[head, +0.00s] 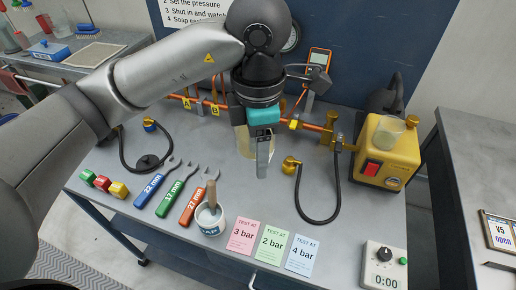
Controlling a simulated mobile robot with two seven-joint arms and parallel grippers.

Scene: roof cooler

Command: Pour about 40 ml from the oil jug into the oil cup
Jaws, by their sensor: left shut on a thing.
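The oil jug (242,140) is a pale, see-through vessel with yellowish contents, near the middle of the bench in the head view. My left gripper (263,160) is shut on it from above, and its teal and grey parts hide much of the jug. The jug looks about upright; I cannot tell whether its base touches the bench. The oil cup (390,132) is a small, pale, see-through cup on top of the yellow pump (383,160), to the right of the gripper and apart from it. My right gripper is not in view.
Copper pipework with brass fittings (331,124) and a black hose (322,215) lies between jug and pump. Three spanners (172,193), a white pot with a brush (211,222), coloured cards (273,245) and a timer (384,265) lie in front. An orange meter (319,62) stands behind.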

